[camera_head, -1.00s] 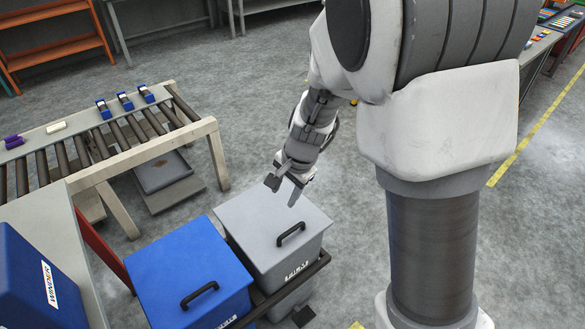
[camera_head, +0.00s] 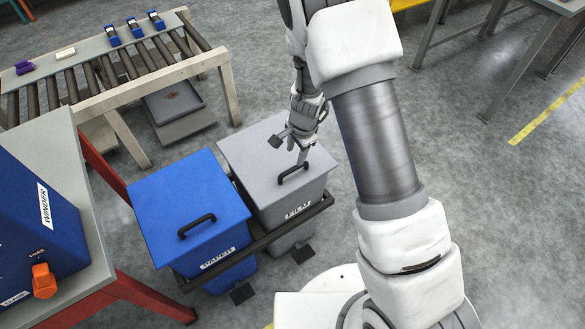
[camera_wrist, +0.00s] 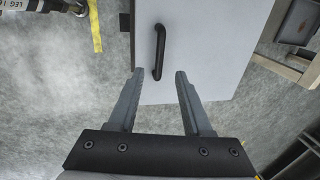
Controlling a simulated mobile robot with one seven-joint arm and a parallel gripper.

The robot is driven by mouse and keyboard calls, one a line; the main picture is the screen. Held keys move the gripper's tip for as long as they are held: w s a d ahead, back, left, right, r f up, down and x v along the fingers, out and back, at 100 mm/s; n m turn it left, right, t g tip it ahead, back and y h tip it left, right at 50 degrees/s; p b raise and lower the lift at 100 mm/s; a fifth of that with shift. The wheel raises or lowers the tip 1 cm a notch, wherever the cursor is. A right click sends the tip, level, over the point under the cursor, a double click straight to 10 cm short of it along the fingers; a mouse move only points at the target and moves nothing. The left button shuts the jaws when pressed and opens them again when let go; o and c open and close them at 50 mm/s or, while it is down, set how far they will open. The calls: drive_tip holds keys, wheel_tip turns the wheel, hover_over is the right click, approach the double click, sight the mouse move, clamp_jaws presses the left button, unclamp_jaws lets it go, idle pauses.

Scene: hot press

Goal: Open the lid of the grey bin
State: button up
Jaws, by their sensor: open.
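The grey bin (camera_head: 290,222) stands right of the blue bin, with its flat grey lid (camera_head: 252,158) shut. A black bar handle (camera_head: 293,172) lies near the lid's front edge. My gripper (camera_head: 290,151) is over the lid, close to the handle, with its fingers apart and nothing between them. In the wrist view the open gripper (camera_wrist: 158,75) points at the lid (camera_wrist: 215,45), and the handle (camera_wrist: 158,52) lies just ahead of the fingertips, roughly between their lines. I cannot tell how high the fingertips are above the lid.
The blue bin (camera_head: 190,205) with its own black handle stands close on the left, and a dark rail (camera_head: 265,240) runs along the bins' front. A roller conveyor (camera_head: 110,75) stands behind. A table with a blue winder machine (camera_head: 35,205) is at left.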

sight(292, 169)
drive_tip(key=f, duration=0.3)
drive_tip(key=w+f+b, duration=0.1)
drive_tip(key=f, duration=0.2)
drive_tip(key=a+f, duration=0.1)
drive_tip(key=f, duration=0.2)
drive_tip(key=shift+w+f+b, duration=0.15)
drive_tip(key=shift+w+b, duration=0.15)
drive_tip(key=shift+b, duration=0.1)
clamp_jaws()
idle(0.8)
